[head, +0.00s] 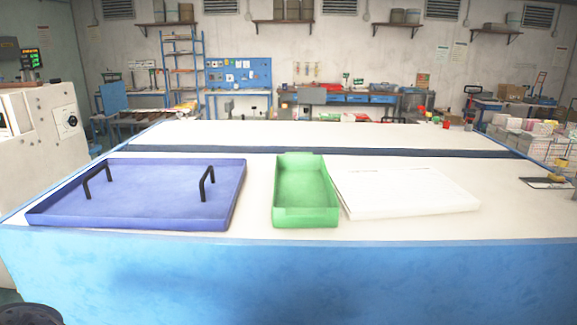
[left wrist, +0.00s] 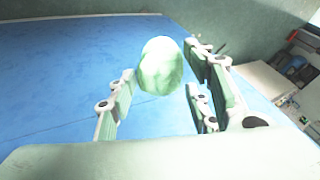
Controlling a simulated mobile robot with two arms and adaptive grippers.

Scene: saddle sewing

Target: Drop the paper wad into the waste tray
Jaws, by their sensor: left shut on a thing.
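In the left wrist view, my left gripper (left wrist: 165,72) is shut on a crumpled, pale greenish paper wad (left wrist: 160,62), held at the fingertips. Behind it is a large blue surface. Neither gripper shows in the head view. In the head view, an open green tray (head: 304,185) sits mid-table, empty. Left of it is a wide, shallow blue tray (head: 150,190) with two black handles, also empty. Right of it lies a flat white tray or board (head: 405,192). No label shows which one is the waste tray.
The trays stand on a white-topped table (head: 258,225) with a blue front side. A dark strip (head: 330,152) crosses the table behind them, with clear top beyond. Boxes (head: 540,135) are stacked at the right. A pale machine (head: 45,135) stands at the left.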

